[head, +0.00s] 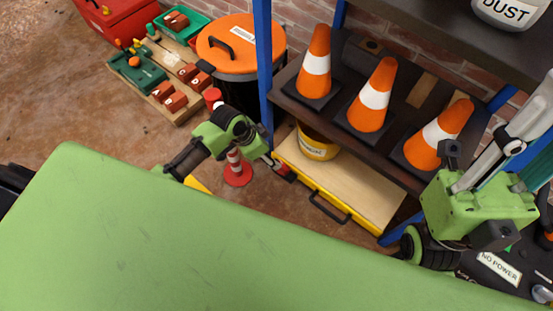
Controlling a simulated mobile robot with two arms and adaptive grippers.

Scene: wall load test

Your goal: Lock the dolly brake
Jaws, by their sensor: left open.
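A low dolly (353,183) with a pale wooden top and a yellow edge stands under the shelf. A black handle (328,208) is on its front edge. A small red part (285,172) shows at the dolly's near left corner; I cannot tell whether it is the brake or what position it is in. My left gripper (272,162) is open, with its tips close to the red part; I cannot tell if they touch. My right arm is at the right, but I cannot make out its gripper.
Three orange cones (374,95) stand on the dark shelf (385,60) between blue posts. A yellow tub (318,146) sits on the dolly. A red-and-white post (238,170) stands near my left gripper. An orange-lidded bin (250,42) and a wooden board (183,92) lie farther left.

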